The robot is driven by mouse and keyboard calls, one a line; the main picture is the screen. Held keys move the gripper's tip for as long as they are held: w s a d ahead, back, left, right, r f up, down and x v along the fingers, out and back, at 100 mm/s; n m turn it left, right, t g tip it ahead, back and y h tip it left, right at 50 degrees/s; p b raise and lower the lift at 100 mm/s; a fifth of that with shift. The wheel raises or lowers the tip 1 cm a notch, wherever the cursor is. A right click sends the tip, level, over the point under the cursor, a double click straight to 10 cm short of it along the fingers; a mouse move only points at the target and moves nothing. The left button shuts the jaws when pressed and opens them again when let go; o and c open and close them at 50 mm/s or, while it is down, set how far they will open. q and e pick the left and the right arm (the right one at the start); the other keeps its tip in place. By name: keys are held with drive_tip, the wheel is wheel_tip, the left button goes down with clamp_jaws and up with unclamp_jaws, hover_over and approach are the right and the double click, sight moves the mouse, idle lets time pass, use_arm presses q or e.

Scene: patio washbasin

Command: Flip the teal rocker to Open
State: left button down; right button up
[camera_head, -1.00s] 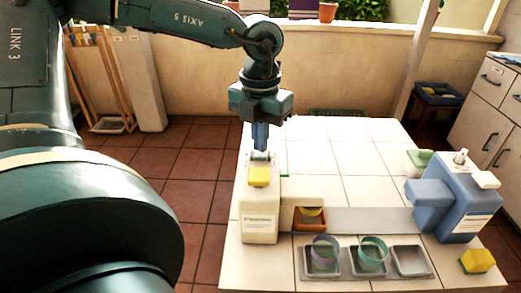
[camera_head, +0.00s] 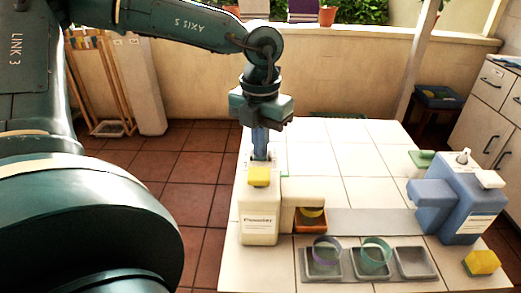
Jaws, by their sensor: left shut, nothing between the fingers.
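My left gripper (camera_head: 261,153) is shut and empty, pointing straight down over the far part of the top of the cream dispenser (camera_head: 259,222). Its fingertips are at or very near the dispenser's top, behind a yellow block-like part (camera_head: 259,176). The teal rocker cannot be made out now; the fingers cover the spot where a small teal patch showed before. I cannot tell whether the fingertips touch it or which way it is tipped. My right gripper is not in view.
An orange tray (camera_head: 311,227) sits beside the dispenser. A blue dispenser (camera_head: 458,200) and yellow block (camera_head: 482,262) stand at right. The tiled tabletop (camera_head: 340,150) is clear at the back.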

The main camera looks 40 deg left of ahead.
use_arm(q)
drive_tip(key=shift+f, duration=0.2)
drive_tip(key=shift+r, duration=0.15)
drive_tip(key=shift+r+p, duration=1.65)
drive_tip(key=shift+r, duration=1.75)
